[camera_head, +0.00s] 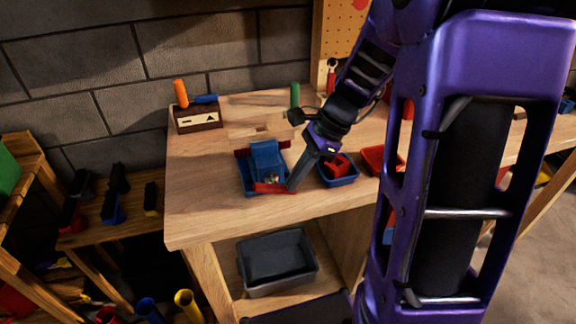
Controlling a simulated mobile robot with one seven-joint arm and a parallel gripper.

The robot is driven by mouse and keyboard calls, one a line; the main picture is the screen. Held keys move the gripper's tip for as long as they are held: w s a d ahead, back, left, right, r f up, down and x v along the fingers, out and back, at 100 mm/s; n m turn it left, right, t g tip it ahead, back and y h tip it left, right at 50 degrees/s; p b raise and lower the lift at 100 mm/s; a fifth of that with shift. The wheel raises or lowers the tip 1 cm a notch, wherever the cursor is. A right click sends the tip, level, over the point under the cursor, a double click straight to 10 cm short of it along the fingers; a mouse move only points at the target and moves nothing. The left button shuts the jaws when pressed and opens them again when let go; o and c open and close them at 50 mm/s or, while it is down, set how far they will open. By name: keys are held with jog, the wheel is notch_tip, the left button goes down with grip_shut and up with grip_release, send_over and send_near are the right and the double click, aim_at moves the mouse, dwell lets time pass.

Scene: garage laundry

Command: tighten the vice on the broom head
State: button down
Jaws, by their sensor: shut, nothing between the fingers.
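The vice (274,187), blue with red parts, sits near the front left of the wooden workbench. A blue block-like piece (266,155) stands up in its middle between the red parts. I cannot tell surely whether this piece is the broom head or part of the vice. My gripper (293,185) reaches down from the upper right, with its tips at the vice's front right corner. It is shut and empty. The tips look very close to the red front part, but I cannot tell whether they touch. The gripper hides the vice's right end.
A blue bin with red contents (340,180) and a red bin (378,158) stand right of the gripper. A wooden block with orange and blue handles (198,117) stands at the back left. The bench's front left is bare. A grey tub (277,262) sits below.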

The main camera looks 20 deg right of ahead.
jog(key=f+y, duration=0.1)
jog(key=y, duration=0.1)
jog(key=shift+s+d+f+y, duration=0.15)
jog(key=shift+s+f+y, duration=0.05)
jog(key=shift+f+y, duration=0.2)
jog(key=shift+f, duration=0.3)
jog(key=shift+p, duration=0.35)
jog(key=shift+d+r+p, duration=0.15)
jog(key=shift+r+p, duration=0.15)
jog(key=shift+r, duration=0.05)
jog(key=p+v, duration=0.4)
jog(key=v, duration=0.9)
notch_tip(320, 180, up, 8)
jog(key=h+b, duration=0.3)
jog(key=h, duration=0.7)
send_over(275, 187)
jog(key=f, duration=0.4)
jog(key=d+f+b, duration=0.1)
jog(key=f, duration=0.4)
jog(key=d+f, duration=0.1)
jog(key=f, duration=0.4)
jog(key=shift+w+d+b, duration=0.1)
jog(key=shift+d+b, duration=0.05)
jog(key=shift+b, duration=0.15)
